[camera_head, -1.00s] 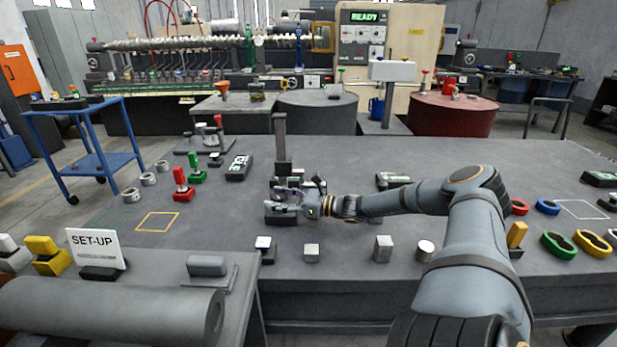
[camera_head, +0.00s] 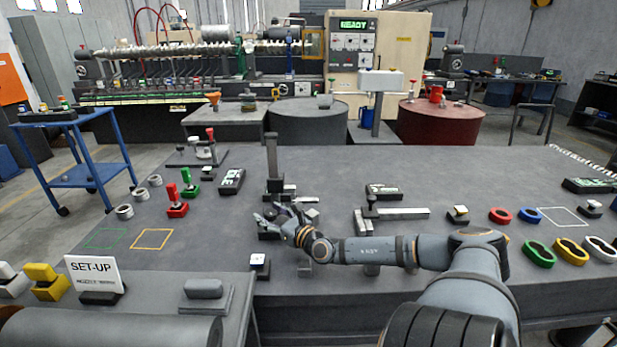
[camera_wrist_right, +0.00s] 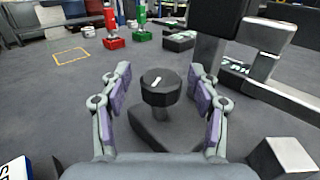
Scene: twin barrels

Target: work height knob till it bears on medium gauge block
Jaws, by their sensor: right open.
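The height knob (camera_wrist_right: 160,88) is a dark round knob with a white pointer line, on a short post over a dark base, in the right wrist view. My right gripper (camera_wrist_right: 160,92) is open, with one purple-padded finger on each side of the knob and visible gaps between. In the head view my right gripper (camera_head: 277,212) is in front of the gauge's upright grey column (camera_head: 272,160) and partly hides the knob. A pale metal block (camera_wrist_right: 283,157) lies at lower right in the wrist view. I cannot tell which block is the medium one. My left gripper is not in view.
A SET-UP sign (camera_head: 95,275) and a grey roller stand front left. Red (camera_head: 177,200) and green pegs stand left of the gauge. A second fixture with a metal bar (camera_head: 402,213) lies to the right. Coloured rings lie far right. My right forearm covers the front middle.

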